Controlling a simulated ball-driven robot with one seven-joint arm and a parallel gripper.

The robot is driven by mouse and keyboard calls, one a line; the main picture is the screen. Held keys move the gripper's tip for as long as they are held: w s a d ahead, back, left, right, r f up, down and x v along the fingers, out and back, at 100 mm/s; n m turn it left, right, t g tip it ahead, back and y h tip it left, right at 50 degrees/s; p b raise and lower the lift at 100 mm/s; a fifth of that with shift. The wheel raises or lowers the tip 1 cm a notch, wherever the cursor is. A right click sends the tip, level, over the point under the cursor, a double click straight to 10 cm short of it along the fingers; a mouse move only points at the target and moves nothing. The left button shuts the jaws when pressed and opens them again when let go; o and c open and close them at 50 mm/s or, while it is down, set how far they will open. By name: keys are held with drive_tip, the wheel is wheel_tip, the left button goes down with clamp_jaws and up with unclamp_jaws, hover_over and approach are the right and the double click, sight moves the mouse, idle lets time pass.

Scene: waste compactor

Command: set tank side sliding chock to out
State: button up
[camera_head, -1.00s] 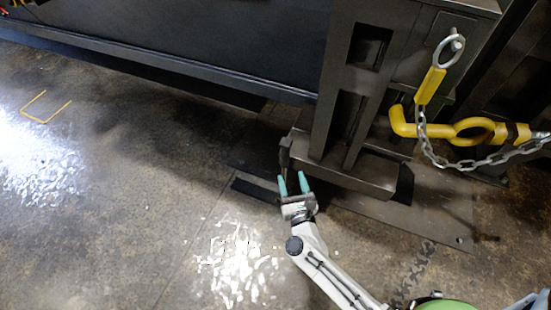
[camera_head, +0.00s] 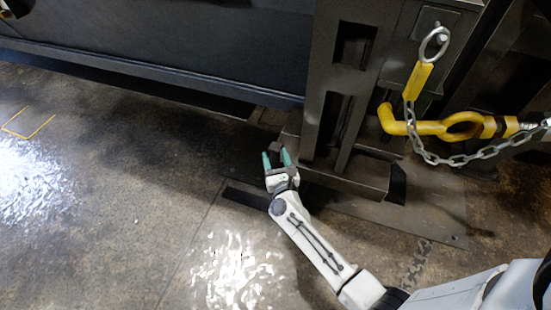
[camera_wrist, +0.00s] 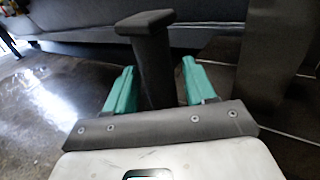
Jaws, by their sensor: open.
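A dark T-shaped handle, apparently that of the sliding chock (camera_wrist: 152,58), stands upright between my fingers in the wrist view. Its wide flat top rises above the fingertips. In the head view my gripper (camera_head: 276,157) is low beside the foot of the dark steel post (camera_head: 318,95), and the handle is mostly hidden behind the fingers.
A yellow hooked pin (camera_head: 430,127) with a chain (camera_head: 465,159) hangs on the right of the post. A long dark steel wall (camera_head: 170,60) runs behind. A floor plate (camera_head: 425,215) lies under the post. The concrete floor (camera_head: 110,220) to the left is clear.

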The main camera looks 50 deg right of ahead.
clamp_jaws()
idle(0.5)
